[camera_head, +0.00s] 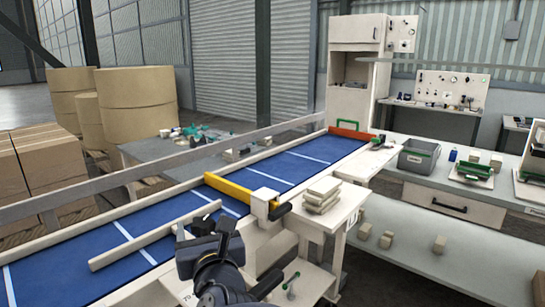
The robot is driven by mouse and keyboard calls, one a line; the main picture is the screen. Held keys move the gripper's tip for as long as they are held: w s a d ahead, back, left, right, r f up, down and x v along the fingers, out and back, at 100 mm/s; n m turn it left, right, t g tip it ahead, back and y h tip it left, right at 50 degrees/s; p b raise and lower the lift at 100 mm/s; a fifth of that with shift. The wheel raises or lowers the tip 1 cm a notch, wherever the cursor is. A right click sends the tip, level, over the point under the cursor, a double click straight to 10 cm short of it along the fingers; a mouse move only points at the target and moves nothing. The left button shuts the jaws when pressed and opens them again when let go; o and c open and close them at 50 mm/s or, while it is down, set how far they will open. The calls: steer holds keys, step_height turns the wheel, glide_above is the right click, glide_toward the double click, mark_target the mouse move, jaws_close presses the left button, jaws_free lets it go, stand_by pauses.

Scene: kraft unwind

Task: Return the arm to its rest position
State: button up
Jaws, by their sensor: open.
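My dark arm rises from the bottom edge, left of centre. My gripper (214,228) is at its upper end, in front of the blue conveyor belt (85,262). It is open, with nothing visible held in it. The arm's own links hide part of the jaws and part of the conveyor's near edge. A long pale bar (150,238) lies across the belt, just left of and beyond my gripper.
A yellow gate (228,187) crosses the belt beyond my gripper. A side table with stacked pale blocks (322,193) stands to the right. A grey bin (418,157) sits on the right bench. Large kraft rolls (137,103) stand at the back left.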

steer(key=v, duration=0.7)
steer(key=shift+s, duration=0.25)
steer(key=shift+s+d+f, duration=0.1)
steer(key=shift+s+d, duration=0.1)
steer(key=shift+s, duration=0.1)
steer(key=x, duration=1)
steer(key=shift+w, duration=0.2)
steer(key=shift+w+a+r+p, duration=0.2)
steer(key=shift+r+p, duration=0.1)
steer(key=shift+p, duration=0.35)
steer(key=shift+s+m+h+p, duration=0.1)
steer(key=shift+m+h+p, duration=0.4)
steer(key=shift+p, duration=0.45)
steer(key=m+t+h+p, duration=0.1)
steer(key=h+p, duration=0.1)
steer(key=p, duration=0.1)
steer(key=shift+d+h, duration=0.15)
steer(key=shift+h, duration=0.15)
steer(key=m+h+p, duration=0.4)
steer(key=h+p, duration=0.1)
steer(key=shift+d+h, duration=0.15)
steer(key=shift+h, duration=0.15)
steer(key=s, duration=0.3)
steer(key=s+a+b, duration=0.1)
steer(key=s, duration=0.3)
steer(key=s+b, duration=0.1)
steer(key=s, duration=0.2)
steer(key=shift+s+a+f, duration=0.25)
steer(key=shift+s+a, duration=0.05)
steer(key=shift+a, duration=0.05)
